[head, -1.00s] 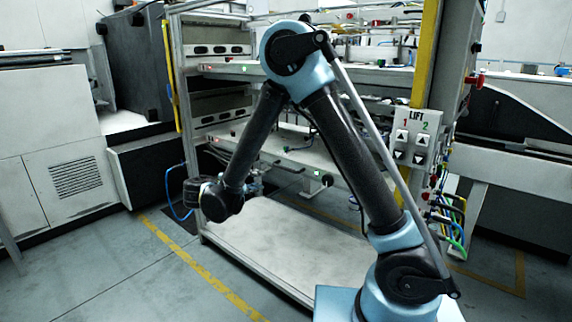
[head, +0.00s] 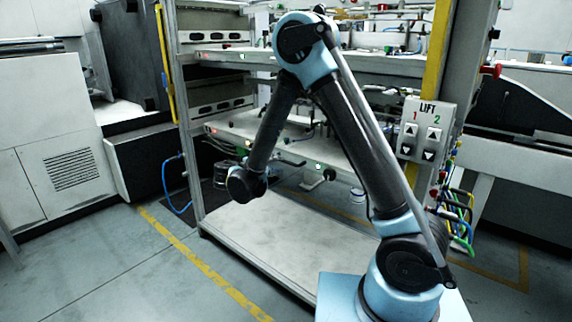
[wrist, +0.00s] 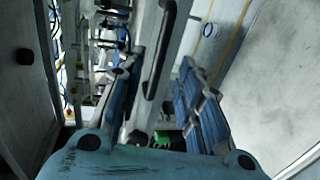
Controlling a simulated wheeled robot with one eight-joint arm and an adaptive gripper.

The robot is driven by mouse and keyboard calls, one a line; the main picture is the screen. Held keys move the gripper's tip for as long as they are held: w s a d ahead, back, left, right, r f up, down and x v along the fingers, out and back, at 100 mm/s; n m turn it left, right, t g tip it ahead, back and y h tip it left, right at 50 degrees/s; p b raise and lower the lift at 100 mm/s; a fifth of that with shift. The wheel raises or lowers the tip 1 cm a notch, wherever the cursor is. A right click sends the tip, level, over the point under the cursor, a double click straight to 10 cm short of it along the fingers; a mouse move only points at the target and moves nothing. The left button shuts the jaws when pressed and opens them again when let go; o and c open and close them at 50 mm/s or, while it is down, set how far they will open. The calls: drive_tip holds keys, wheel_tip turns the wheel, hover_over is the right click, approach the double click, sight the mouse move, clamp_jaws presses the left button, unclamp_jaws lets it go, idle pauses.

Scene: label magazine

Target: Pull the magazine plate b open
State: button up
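In the wrist view my gripper (wrist: 165,100) is open, its two blue-padded fingers spread apart. A long black handle (wrist: 160,50) on a pale grey bar (wrist: 182,45) runs between the fingers in the picture. I cannot tell whether the handle is inside the grip or beyond it, and I see no contact. In the head view a lower plate (head: 225,128) and an upper plate (head: 370,62) sit in the metal rack. I cannot read which is plate b. My gripper is mostly hidden behind my arm there, near the lower plate's front edge.
The LIFT button box (head: 425,130) hangs on the right post, with coloured hoses below it. A wide pale shelf (head: 290,240) lies at the rack's bottom. A white cabinet (head: 60,150) stands at left. The floor (head: 130,270) in front is clear.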

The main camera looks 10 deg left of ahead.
sight(285, 162)
drive_tip(key=x, duration=0.7)
drive_tip(key=shift+w+d, duration=0.1)
